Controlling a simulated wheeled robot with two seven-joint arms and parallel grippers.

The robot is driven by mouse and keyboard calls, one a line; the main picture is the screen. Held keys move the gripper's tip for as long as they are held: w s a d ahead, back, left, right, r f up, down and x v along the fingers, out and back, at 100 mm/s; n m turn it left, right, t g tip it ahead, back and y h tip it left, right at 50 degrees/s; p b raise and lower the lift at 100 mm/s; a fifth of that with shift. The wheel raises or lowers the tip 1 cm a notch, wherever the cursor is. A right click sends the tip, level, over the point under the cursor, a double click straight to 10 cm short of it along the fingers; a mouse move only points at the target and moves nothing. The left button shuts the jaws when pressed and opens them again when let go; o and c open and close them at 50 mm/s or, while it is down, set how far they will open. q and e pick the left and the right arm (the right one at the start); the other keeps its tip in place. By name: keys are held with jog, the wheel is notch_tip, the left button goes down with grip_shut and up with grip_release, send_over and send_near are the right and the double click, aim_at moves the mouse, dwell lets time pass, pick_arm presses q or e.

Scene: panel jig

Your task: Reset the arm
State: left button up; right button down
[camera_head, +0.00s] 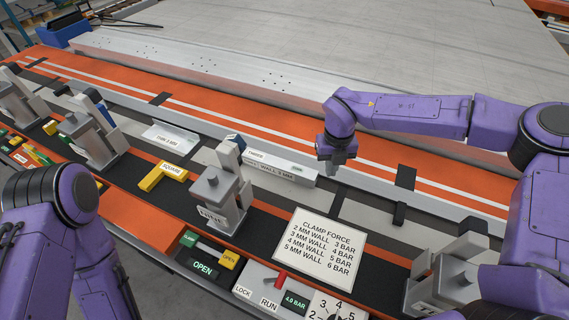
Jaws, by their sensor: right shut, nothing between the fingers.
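My right arm reaches in from the right, its forearm level over the orange jig bed. My right gripper (335,162) points down above the bed, just right of the grey tube labelled as a wall piece (280,166). It is shut and holds nothing. I cannot tell whether it touches the surface below. My left arm shows as purple links at the lower left. Its gripper is out of the picture.
Grey clamps (218,196) stand along the front rail, with another clamp (444,276) at right. A clamp force card (320,247) lies in front. A control panel (285,291) shows a red lever (280,278) and "4.0 BAR". A yellow square (163,175) lies left. The grey table behind is clear.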

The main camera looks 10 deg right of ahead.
jog(key=shift+r+p, duration=0.8)
jog(key=shift+r, duration=0.55)
